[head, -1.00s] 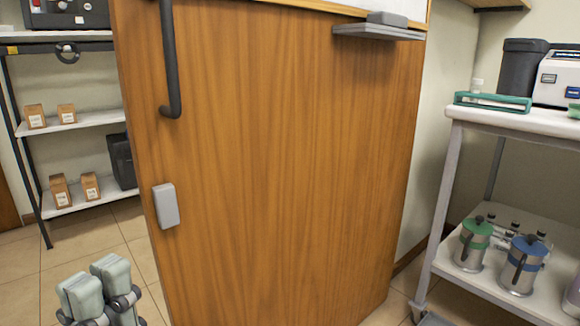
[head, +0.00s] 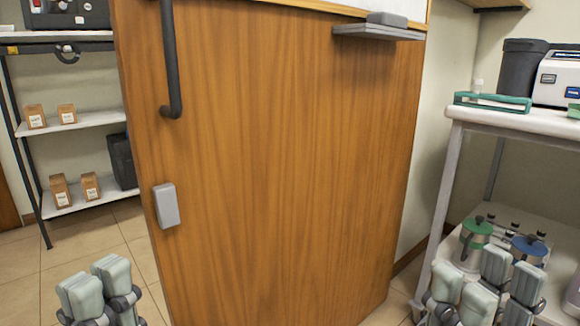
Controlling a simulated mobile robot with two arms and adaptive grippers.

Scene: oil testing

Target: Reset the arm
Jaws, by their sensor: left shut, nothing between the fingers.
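My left gripper (head: 97,288) shows at the bottom left, its pale grey-green finger pads close together with nothing between them. It is over the tiled floor, left of the wooden door. My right gripper (head: 485,286) shows at the bottom right, in front of the white cart's lower shelf. Several pale pads of it point upward, and I cannot tell how far apart its fingers are. No held object shows in it. The lower parts of both arms are cut off by the bottom edge.
The wooden door (head: 280,180) with a dark handle (head: 172,70) fills the middle. The white cart (head: 530,122) at the right carries a green-lidded pot (head: 475,238) and a blue-lidded pot (head: 529,246) below. Shelves with small boxes (head: 60,191) stand at the left.

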